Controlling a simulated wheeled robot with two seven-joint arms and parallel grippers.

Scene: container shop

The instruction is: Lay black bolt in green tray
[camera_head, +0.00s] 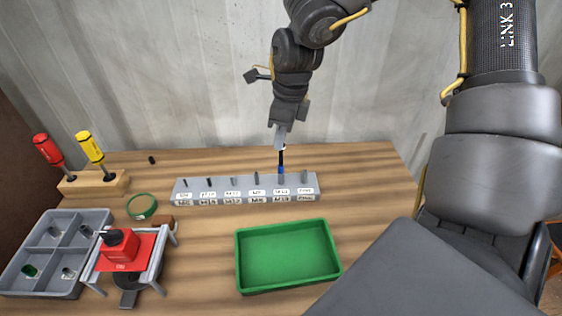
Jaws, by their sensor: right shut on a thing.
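My right gripper (282,146) points down above the grey labelled rack and is shut on a slim dark rod with a blue lower part (281,168). The rod is upright over the rack's right half. I cannot tell whether its lower end sits in a hole or just above, nor whether it is the black bolt. A small black cylinder (151,160), which could also be a bolt, stands alone on the table at the back left. The green tray (240,262) is in front of the rack and looks empty. My left gripper is out of view.
The grey rack (185,198) holds several dark pins. At left are a wooden block (92,189) with red and yellow screwdrivers, a round green-rimmed dish (141,207), a grey compartment tray (34,243) and a red device on a stand (120,250). Table between rack and green tray is clear.

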